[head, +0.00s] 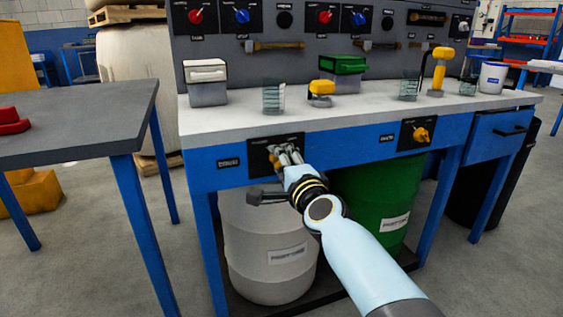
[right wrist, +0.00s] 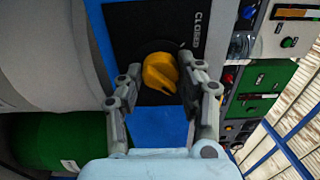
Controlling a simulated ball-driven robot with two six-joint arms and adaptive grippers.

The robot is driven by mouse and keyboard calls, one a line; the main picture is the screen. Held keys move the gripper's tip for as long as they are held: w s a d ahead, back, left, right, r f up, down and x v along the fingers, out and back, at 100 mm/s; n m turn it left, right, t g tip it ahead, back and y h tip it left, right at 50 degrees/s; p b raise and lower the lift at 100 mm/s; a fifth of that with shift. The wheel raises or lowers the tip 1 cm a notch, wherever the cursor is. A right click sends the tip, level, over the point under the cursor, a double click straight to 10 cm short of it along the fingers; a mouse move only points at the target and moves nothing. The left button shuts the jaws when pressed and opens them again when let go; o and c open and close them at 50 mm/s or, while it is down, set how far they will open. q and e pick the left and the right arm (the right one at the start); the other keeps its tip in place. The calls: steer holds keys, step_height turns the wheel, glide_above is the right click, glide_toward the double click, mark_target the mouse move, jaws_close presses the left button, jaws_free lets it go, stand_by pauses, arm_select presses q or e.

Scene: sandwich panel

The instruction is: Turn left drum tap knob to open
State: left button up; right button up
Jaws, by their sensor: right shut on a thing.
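The left drum tap knob (right wrist: 160,70) is yellow and sits on a black plate (head: 258,158) on the bench's blue front, above the grey drum (head: 265,250). In the right wrist view the word CLOSED shows on the plate beside the knob. My right gripper (head: 284,160) reaches the plate from the front; its fingers lie on both sides of the knob and are shut on it. In the head view the gripper hides most of this knob. A second yellow knob (head: 421,134) is on the plate at the right, above the green drum (head: 350,190). My left gripper is out of view.
The grey bench top (head: 225,115) carries a white-lidded box (head: 208,85), a green-lidded box (head: 343,70), clear beakers and yellow items. A dark table (head: 75,120) with a red object stands at the left. Floor is open between table and bench.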

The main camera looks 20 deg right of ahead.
steer(key=o, duration=1.2)
steer(key=shift+d, duration=0.1)
steer(key=shift+c, duration=0.2)
steer(key=s, duration=1.2)
steer(key=shift+d, duration=0.15)
steer(key=shift+f, duration=0.1)
